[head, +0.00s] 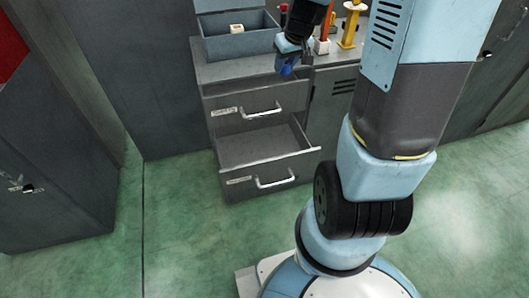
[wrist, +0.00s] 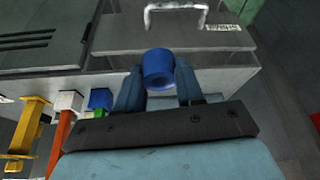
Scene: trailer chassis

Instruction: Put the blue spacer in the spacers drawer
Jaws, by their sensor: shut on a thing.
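The blue spacer (wrist: 158,70) is a short hollow cylinder held between the two fingers of my gripper (wrist: 160,84) in the wrist view. In the head view my gripper (head: 289,58) is shut on the spacer (head: 287,67), above the front right part of the drawer cabinet's top. The cabinet has an upper drawer (head: 260,112) and a lower drawer (head: 268,176), each with a bar handle and a label too small to read. The lower drawer is pulled out and its visible inside is empty.
A grey-blue bin (head: 240,46) with a cream block (head: 236,29) inside stands on the cabinet top. A yellow upright item (head: 351,25) and an orange-red one (head: 325,28) stand to the right of my gripper. The green floor (head: 180,205) before the drawers is clear.

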